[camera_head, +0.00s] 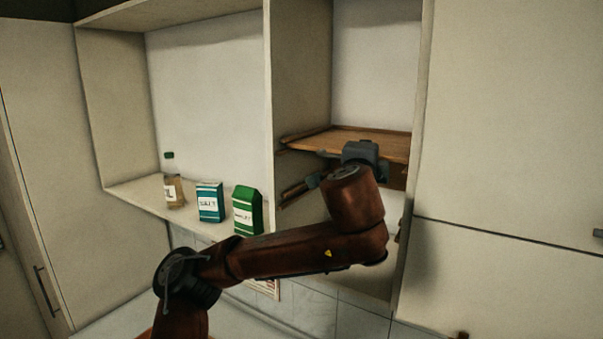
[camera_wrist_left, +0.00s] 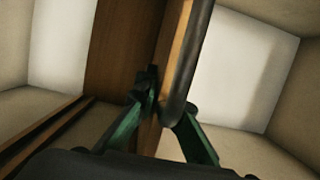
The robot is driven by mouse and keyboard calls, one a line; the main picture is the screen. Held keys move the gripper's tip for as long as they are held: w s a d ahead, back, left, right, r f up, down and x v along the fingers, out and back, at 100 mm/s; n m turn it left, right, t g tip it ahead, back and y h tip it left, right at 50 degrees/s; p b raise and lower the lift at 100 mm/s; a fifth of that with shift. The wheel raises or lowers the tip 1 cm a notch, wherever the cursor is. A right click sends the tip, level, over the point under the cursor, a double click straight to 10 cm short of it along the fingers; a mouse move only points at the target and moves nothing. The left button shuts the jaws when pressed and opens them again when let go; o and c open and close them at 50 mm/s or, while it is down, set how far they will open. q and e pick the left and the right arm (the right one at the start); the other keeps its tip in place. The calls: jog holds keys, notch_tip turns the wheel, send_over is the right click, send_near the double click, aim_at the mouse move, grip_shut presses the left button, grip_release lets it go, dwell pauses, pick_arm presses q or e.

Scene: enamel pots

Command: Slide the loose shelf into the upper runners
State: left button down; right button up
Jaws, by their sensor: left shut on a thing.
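The loose shelf (camera_head: 372,141) is a flat wooden board in the right-hand open compartment of the wall cabinet. It lies about level, at the height of the upper runners (camera_head: 304,134). I cannot tell whether its edges sit in them. The lower runner (camera_head: 306,187) shows below it on the left wall. My left gripper (camera_head: 343,160) is at the shelf's front edge. In the left wrist view, the green fingers (camera_wrist_left: 166,112) are shut on the shelf (camera_wrist_left: 181,45), one on each side of the board. The shelf's right side is partly hidden by my gripper. My right gripper is out of view.
A cabinet divider (camera_head: 268,90) stands left of the compartment. The left compartment holds a bottle (camera_head: 173,188), a blue box (camera_head: 210,202) and a green box (camera_head: 247,210). A closed cabinet door (camera_head: 515,120) stands on the right. The space above the shelf looks empty.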

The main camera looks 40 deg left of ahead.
pick_arm(q)
jog(key=c, duration=2)
grip_release()
jog(key=shift+o, duration=0.2)
jog(key=shift+s, duration=0.2)
